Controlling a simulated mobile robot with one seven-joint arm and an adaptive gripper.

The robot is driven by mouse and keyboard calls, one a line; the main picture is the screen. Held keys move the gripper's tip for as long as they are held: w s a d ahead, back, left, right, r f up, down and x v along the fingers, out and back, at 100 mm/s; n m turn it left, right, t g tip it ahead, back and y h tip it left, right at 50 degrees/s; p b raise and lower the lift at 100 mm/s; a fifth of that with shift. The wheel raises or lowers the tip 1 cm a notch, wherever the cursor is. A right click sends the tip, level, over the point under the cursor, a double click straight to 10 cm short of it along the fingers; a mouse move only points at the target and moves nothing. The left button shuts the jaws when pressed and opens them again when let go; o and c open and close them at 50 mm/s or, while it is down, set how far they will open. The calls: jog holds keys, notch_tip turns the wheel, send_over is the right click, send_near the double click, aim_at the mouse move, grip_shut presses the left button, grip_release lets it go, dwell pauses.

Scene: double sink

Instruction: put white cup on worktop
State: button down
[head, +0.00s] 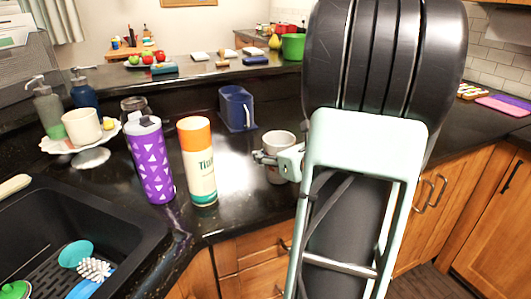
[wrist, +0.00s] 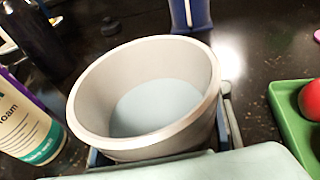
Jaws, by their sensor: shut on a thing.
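A whitish cup (head: 279,143) is upright over the black worktop (head: 240,200), right of the spray can. My gripper (head: 276,160) is shut on it, with fingers at its sides. I cannot tell whether its base touches the worktop. In the wrist view the cup (wrist: 90,101) fills the middle, its open top toward the camera and a pale bluish inside bottom showing. My arm hides the worktop to the right of the cup in the head view. Another cream-white cup (head: 82,126) sits on a white cake stand (head: 60,146) at the left.
A purple tumbler (head: 150,165) and an orange-topped can (head: 198,165) stand left of the cup. The sink (head: 130,245) is at front left. A green tray (wrist: 284,100) with a red fruit (wrist: 311,100) is right in the wrist view.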

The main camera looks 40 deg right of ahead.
jog(key=c, duration=1.9)
grip_release()
jog(key=shift+f, duration=0.15)
jog(key=o, duration=1)
jog(key=shift+r, duration=0.2)
jog(key=shift+s+r, duration=0.1)
jog(key=shift+s, duration=0.2)
jog(key=p+v, duration=0.1)
jog(key=v, duration=1)
jog(key=shift+s+p, duration=0.2)
jog(key=shift+p, duration=0.1)
